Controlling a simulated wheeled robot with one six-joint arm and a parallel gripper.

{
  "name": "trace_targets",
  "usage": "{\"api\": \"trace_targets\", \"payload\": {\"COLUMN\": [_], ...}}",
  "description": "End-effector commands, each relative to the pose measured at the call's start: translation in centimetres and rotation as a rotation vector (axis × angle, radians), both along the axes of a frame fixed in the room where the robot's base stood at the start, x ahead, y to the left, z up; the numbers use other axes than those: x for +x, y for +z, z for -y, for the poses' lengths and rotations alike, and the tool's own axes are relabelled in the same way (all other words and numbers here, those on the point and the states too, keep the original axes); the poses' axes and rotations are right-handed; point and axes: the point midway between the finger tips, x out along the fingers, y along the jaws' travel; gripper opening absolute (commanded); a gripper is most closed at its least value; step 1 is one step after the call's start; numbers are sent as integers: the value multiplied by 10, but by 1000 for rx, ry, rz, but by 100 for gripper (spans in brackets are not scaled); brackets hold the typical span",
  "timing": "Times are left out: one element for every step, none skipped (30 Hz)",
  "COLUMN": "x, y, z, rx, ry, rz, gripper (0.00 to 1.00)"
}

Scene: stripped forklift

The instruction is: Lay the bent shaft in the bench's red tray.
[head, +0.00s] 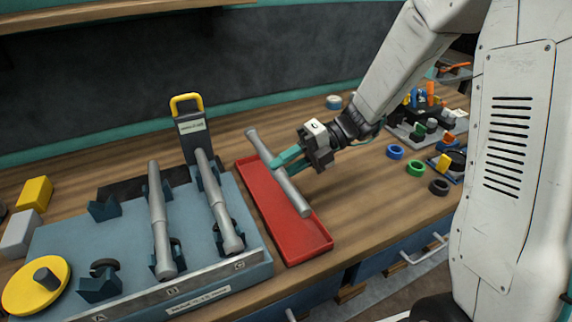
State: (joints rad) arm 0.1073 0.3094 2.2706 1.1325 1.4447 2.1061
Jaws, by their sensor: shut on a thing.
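A grey metal shaft (261,148) is held between the teal fingers of my gripper (285,170), which is shut on it near its middle. The shaft runs slantwise from upper left to lower right over the red tray (296,248). The tray is long, shallow and otherwise empty on the wooden bench. The shaft seems to be above the tray; whether it touches the tray rim I cannot tell. Any bend in it is too slight to make out.
Left of the tray, a blue-grey fixture (125,232) holds two more shafts (159,220) in cradles; another cradle pair is empty. A yellow-handled block (190,125) stands behind. Coloured rings (415,168) and small parts lie at the right. Bare bench lies right of the tray.

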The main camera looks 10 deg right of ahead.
Motion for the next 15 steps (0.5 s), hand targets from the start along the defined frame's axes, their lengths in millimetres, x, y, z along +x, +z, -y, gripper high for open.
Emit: {"api": "trace_targets", "payload": {"x": [0,1,1,1,1,1,1,1,1,1,1,1,1,1,1], "y": [-1,-3,-5,-7,-10,-13,-15,-18,-21,-24,-26,-30,-32,-35,-38], "z": [1,1,2,3,3,3,4,4,4,4,4,4,4,4,4], "rx": [2,2,2,2,2,3,3,3,3,3,3,3,3,2,2], "ry": [-2,-3,-4,-4,-5,-7,-7,-7,-7,-7,-7,-7,-7,-8,-8], "rz": [0,1,1,0,-1,-1,-1,-1,-1,-1,-1,-1,-1,-1,-1], "gripper": [0,0,0,0,0,0,0,0,0,0,0,0,0,0,0]}}
